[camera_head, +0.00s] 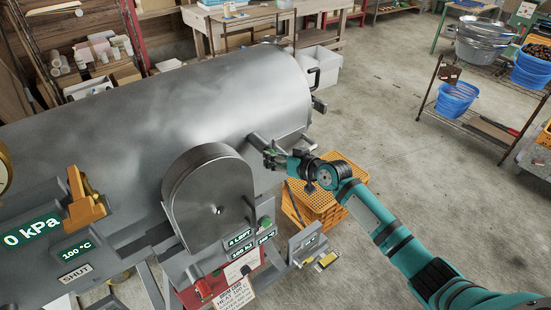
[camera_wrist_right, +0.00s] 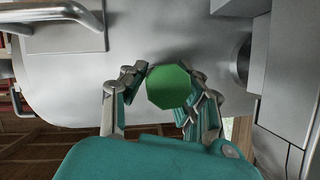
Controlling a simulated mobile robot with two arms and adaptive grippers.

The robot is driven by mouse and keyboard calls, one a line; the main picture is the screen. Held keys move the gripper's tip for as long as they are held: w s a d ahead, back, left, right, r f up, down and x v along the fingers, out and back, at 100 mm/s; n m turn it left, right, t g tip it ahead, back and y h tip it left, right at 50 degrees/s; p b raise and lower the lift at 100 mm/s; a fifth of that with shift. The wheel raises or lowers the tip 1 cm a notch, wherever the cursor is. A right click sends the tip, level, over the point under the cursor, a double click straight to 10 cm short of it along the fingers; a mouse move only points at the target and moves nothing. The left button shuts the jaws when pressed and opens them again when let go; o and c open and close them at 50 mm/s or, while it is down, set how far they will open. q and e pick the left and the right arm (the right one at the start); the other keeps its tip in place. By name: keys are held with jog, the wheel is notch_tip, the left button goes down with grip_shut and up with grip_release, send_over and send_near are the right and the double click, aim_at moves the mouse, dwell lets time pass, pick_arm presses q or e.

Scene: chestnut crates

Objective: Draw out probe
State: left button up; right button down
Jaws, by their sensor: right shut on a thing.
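The probe shows as a green faceted knob (camera_wrist_right: 168,87) between the fingers of my right gripper in the right wrist view. My right gripper (camera_head: 272,156) is shut on this knob, close beside the lower right end of the large steel vessel (camera_head: 240,90). It also shows in the right wrist view (camera_wrist_right: 165,100), with one finger on each side of the knob. In the head view the fingers mostly hide the knob. The probe's shaft is not visible, so I cannot tell how far it sits in the vessel. My left gripper is not in view.
An orange crate (camera_head: 318,208) stands on the floor below my right arm. A control panel with a 0 kPa display (camera_head: 32,231) and a round-topped steel housing (camera_head: 213,198) are at the left. A rack with blue baskets (camera_head: 457,98) stands right. The floor between is clear.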

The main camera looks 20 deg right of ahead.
jog(key=shift+s+d+p, duration=0.2)
jog(key=shift+s+p, duration=0.1)
jog(key=shift+s, duration=0.25)
jog(key=shift+s+d+p, duration=0.2)
jog(key=shift+s+p, duration=0.1)
jog(key=shift+s, duration=0.2)
jog(key=shift+s+d+p, duration=0.35)
jog(key=shift+s, duration=0.6)
jog(key=shift+s+d+p, duration=0.3)
jog(key=shift+s, duration=0.6)
